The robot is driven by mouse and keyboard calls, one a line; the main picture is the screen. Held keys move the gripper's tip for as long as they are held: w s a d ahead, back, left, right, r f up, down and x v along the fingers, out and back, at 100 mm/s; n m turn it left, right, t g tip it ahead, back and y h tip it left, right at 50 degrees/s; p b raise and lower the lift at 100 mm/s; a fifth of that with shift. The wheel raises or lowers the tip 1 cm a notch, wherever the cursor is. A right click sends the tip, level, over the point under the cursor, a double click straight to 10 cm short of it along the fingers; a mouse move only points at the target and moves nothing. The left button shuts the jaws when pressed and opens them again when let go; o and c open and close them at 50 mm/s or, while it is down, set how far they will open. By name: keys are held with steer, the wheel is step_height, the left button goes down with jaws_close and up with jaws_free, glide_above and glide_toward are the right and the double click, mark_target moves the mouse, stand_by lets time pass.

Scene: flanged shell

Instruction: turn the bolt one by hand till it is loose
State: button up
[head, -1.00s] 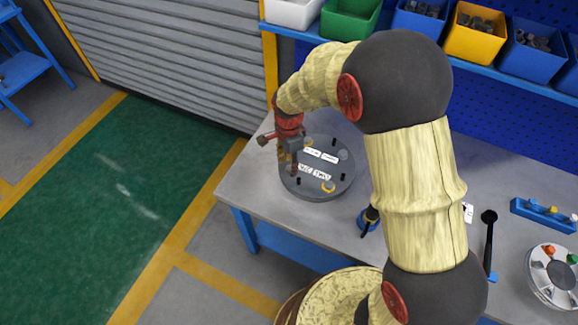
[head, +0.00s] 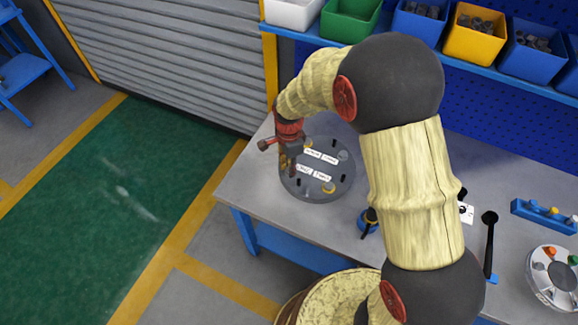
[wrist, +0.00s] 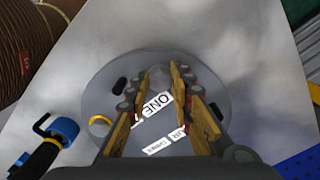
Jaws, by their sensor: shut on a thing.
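The flanged shell (head: 333,150) is a round dark grey plate on the bench, with white labels (head: 314,173), dark slots and a yellow ring (head: 328,188) on top. My gripper (head: 287,166) points down over its left part in the head view. In the wrist view my gripper (wrist: 157,74) has its yellow fingers on either side of a pale grey bolt head (wrist: 158,76), shut on it. The label beside it reads ONE (wrist: 157,103). The bolt's shank is hidden, and the head view does not show the bolt clearly.
A blue and black tool (head: 368,221) stands on the bench (head: 250,185) right of the shell. A black long-handled tool (head: 489,245), a blue rack (head: 543,213) and a round tray (head: 553,279) lie farther right. Parts bins (head: 473,38) line the shelf behind.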

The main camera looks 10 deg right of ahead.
jaws_close()
